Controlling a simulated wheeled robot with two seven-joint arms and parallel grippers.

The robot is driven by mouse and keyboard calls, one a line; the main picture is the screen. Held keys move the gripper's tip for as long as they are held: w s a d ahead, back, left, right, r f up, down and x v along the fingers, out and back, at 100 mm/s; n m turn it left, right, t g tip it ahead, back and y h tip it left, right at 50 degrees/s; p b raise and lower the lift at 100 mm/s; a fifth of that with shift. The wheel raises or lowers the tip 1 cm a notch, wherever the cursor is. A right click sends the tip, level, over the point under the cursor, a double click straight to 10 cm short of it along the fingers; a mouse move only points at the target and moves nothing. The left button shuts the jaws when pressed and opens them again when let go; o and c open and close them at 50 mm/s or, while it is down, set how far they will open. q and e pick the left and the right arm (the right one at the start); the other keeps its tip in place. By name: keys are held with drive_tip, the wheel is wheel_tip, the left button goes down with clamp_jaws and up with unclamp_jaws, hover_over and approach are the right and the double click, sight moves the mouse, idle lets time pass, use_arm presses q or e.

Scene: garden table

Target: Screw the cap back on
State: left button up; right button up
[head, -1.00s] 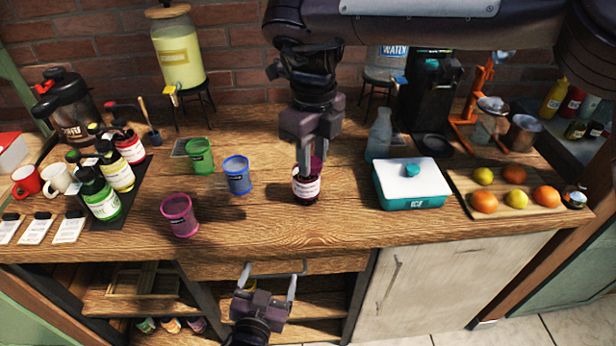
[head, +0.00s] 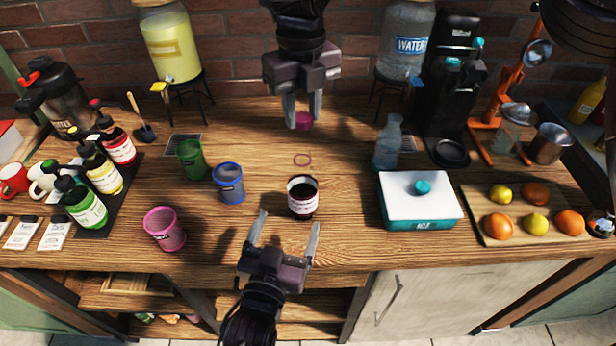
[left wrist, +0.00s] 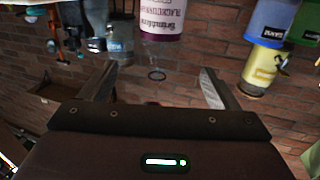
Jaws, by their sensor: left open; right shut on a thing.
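The jar (head: 303,198) with a white label and dark contents stands upright and open on the wooden counter. It shows upside down at the top of the left wrist view (left wrist: 164,20). The magenta cap (head: 304,121) is apart from the jar, held between the fingertips of my right gripper (head: 303,112), above and behind the jar. My left gripper (head: 290,220) is open and empty, its fingers pointing toward the jar from the front edge of the counter. Its fingers also show in the left wrist view (left wrist: 157,85), with nothing between them.
Blue (head: 229,183), green (head: 191,159) and pink (head: 164,229) cups stand left. A teal-and-white box (head: 421,214) and a glass bottle (head: 388,143) stand right. The counter close around the jar is clear.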

sight(299, 193)
drive_tip(key=shift+w, duration=0.25)
drive_tip(key=shift+s+a+r, duration=0.15)
drive_tip(key=shift+s+r, duration=0.1)
drive_tip(key=shift+s, duration=0.55)
use_arm(q)
drive_tip(key=x, duration=1.1)
drive_tip(key=shift+w+d+r, duration=0.1)
drive_tip(key=shift+w, duration=0.2)
use_arm(e)
drive_tip(key=shift+w+f, duration=0.15)
drive_tip(key=shift+w, duration=0.2)
use_arm(q)
drive_tip(key=shift+c, duration=0.2)
use_arm(e)
drive_tip(key=shift+s, duration=0.1)
use_arm(q)
drive_tip(key=c, duration=1.4)
use_arm(e)
drive_tip(key=shift+f, duration=2.45)
